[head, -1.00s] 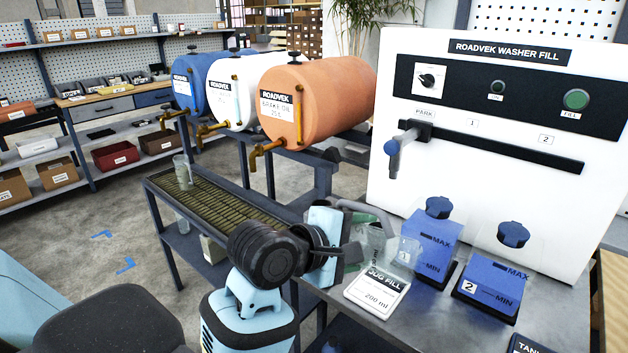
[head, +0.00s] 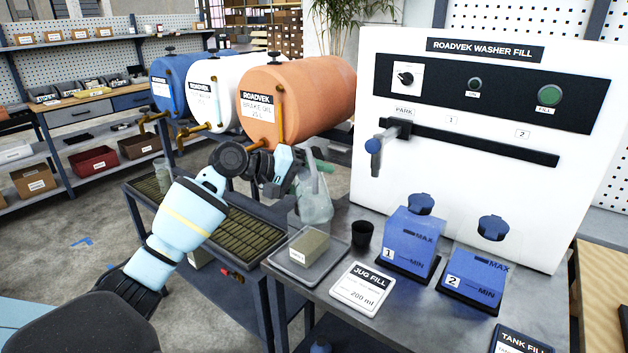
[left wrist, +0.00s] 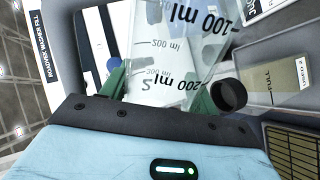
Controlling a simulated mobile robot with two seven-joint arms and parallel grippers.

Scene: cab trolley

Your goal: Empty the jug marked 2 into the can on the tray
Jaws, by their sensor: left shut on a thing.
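My left gripper (head: 287,178) is shut on a clear jug (head: 316,204) at the back left of the steel bench. The jug appears roughly upright in the head view. In the left wrist view the jug (left wrist: 175,50) shows ml marks and a mark like a mirrored 2. I cannot tell its liquid level. A squarish grey-green can (head: 303,247) with a white label stands on the grey tray (head: 283,268), below and in front of the jug. The can (left wrist: 284,88) also shows at the right of the left wrist view. My right gripper is out of view.
A black cup (head: 362,234) stands right of the tray, behind the JUG FILL card (head: 363,289). Blue tanks 1 (head: 411,240) and 2 (head: 476,277) stand further right, before the white washer fill machine (head: 440,180). A grated drip stand (head: 255,238) is on the left.

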